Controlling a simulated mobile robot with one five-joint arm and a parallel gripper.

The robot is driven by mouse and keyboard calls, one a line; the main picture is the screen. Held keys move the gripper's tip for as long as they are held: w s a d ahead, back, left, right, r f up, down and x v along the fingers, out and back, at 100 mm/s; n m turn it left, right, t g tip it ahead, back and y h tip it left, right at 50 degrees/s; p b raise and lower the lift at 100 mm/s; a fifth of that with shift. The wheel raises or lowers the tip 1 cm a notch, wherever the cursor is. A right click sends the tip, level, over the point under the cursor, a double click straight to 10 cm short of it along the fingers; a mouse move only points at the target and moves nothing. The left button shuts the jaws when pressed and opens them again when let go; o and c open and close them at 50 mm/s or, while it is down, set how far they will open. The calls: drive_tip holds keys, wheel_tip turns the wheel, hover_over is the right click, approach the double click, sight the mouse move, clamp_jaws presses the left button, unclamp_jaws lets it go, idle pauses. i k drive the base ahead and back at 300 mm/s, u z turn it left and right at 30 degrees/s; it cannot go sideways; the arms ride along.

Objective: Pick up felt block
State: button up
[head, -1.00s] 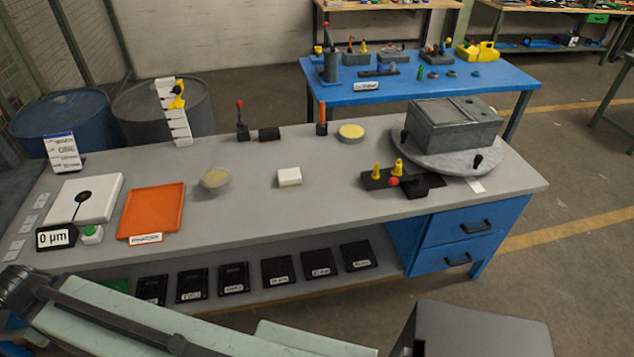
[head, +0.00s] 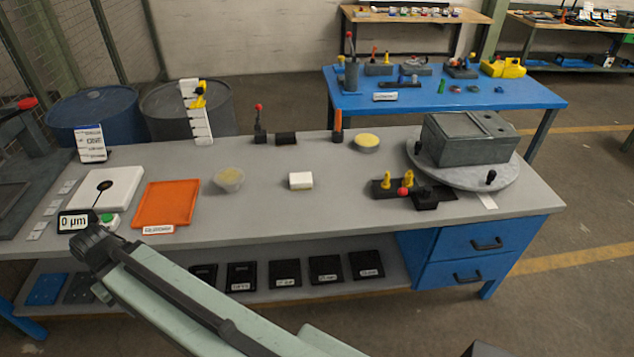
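A small white block (head: 300,180), which looks like the felt block, lies on the grey bench top (head: 340,215) near its middle. It stands clear of the things around it. A dark block (head: 286,138) lies farther back on the bench. My pale green arm reaches in from the bottom of the head view, and its dark joint end is over the bench's front left corner, well left of the white block. No gripper fingers can be made out.
Left of the white block are a round clear dish (head: 229,178) and an orange tray (head: 168,204). To its right are yellow-knobbed pieces (head: 382,182) and a round turntable (head: 463,175) bearing a grey box. The bench around the white block is clear.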

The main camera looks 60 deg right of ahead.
sight(299, 181)
drive_tip(key=z, duration=0.15)
drive_tip(key=i, duration=1)
drive_tip(key=u, duration=0.05)
